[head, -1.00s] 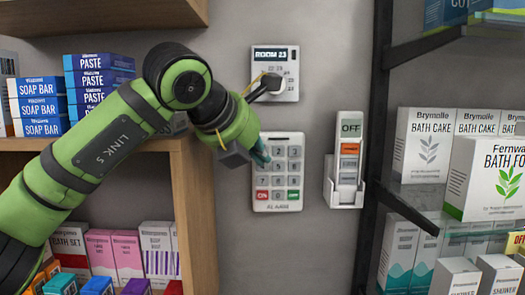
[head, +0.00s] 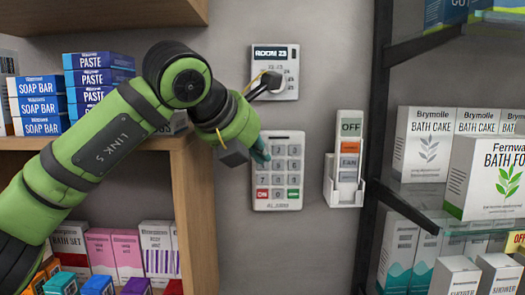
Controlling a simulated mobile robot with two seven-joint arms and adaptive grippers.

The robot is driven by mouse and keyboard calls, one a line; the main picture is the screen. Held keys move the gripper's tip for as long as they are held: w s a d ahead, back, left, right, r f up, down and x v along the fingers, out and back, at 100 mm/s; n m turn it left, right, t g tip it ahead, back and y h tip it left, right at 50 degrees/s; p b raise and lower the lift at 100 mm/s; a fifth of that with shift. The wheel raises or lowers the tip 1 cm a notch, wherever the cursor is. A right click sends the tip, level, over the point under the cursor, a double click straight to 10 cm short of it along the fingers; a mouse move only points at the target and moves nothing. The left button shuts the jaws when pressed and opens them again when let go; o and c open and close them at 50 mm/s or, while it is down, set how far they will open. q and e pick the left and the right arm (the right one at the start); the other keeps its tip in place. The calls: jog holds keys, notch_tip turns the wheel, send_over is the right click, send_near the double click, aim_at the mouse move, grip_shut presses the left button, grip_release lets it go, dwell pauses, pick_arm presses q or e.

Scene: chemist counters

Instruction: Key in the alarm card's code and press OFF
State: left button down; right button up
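The white alarm keypad (head: 278,205) is on the grey wall in the head view, with rows of grey keys, a red key (head: 262,194) at bottom left and a green key (head: 293,194) at bottom right. Key labels are too small to read surely. I see no card that I can identify as the alarm card. My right gripper is out of view.
A wall panel reading ROOM 23 (head: 272,53) is above the keypad, partly covered by a dark part with a yellow cable. A white holder (head: 346,192) with an OFF-topped control is to its right. Wooden shelves (head: 195,215) stand left, dark-framed glass shelves (head: 440,210) right.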

pick_arm(q)
jog(key=shift+w, duration=0.15)
jog(key=shift+w, duration=0.3)
jog(key=shift+w+p, duration=0.3)
jog(key=shift+p, duration=0.15)
dwell(0.3)
jog(key=shift+s+f+b, duration=0.1)
jog(key=shift+s+b, duration=0.4)
jog(key=shift+b, duration=0.15)
jog(key=shift+s, duration=0.25)
